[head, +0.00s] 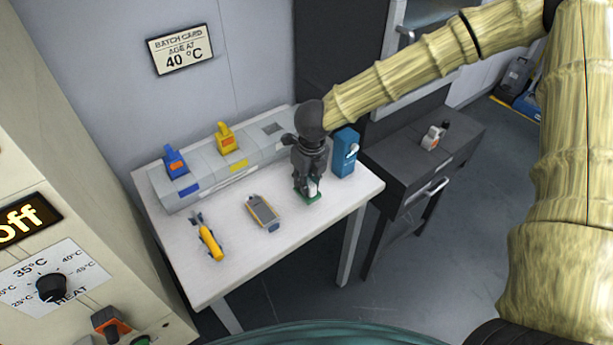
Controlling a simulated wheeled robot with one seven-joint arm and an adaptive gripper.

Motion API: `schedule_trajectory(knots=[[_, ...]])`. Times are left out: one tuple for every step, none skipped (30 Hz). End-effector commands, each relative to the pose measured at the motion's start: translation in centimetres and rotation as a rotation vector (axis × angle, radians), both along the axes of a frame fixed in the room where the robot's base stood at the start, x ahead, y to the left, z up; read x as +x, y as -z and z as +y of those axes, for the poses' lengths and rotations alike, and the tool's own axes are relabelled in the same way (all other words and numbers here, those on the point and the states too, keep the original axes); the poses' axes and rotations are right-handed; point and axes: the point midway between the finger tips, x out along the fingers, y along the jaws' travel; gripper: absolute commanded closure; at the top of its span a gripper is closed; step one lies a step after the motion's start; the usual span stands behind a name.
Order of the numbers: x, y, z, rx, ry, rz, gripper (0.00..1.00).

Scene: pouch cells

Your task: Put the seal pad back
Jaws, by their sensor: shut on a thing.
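A small green piece (314,197), which looks like the seal pad, is at the tips of my gripper (308,192). The gripper points down over the right part of the white table (185,262), with its fingers shut on the green piece. The fingers hide part of it, and I cannot tell whether it touches the table. Behind is a long grey rack (205,168). It bears a blue item (175,161), a yellow item (226,139) and, towards its right end, an empty-looking dark recess (272,128). My gripper hides the rack's right front.
A blue box (345,152) stands close right of my gripper. A dark cabinet (405,165) is further right. An oven panel with a dial (50,288) is at left.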

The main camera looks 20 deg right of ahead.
Motion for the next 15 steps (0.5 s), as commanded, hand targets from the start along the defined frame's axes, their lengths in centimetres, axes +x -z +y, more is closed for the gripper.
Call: schedule_trajectory(knots=[[0.9,-0.1,-0.2,0.0,0.002,0.0,0.98],[1.3,-0.1,-0.4,0.0,0.002,0.0,0.98],[1.7,0.0,-0.5,0.0,0.001,0.001,0.98],[2.0,0.1,-0.6,0.0,0.001,0.001,0.98],[2.2,0.1,-0.6,0.001,0.001,0.001,0.98],[2.4,0.2,-0.7,0.001,0.0,0.001,0.98],[2.6,0.2,-0.7,0.0,-0.001,0.001,0.98],[2.7,0.2,-0.8,0.001,-0.001,0.0,0.98],[2.8,0.2,-0.8,0.0,-0.001,0.0,0.98],[2.9,0.2,-0.8,0.0,-0.001,0.0,0.98],[3.1,0.2,-0.9,0.0,-0.001,0.0,0.98],[3.4,0.2,-1.0,0.0,0.0,0.0,0.98],[3.6,0.2,-1.1,0.0,0.0,0.0,0.98],[3.6,0.5,-1.1,-0.001,-0.001,0.002,0.98],[3.5,1.0,-1.1,0.0,-0.001,0.003,0.98]])
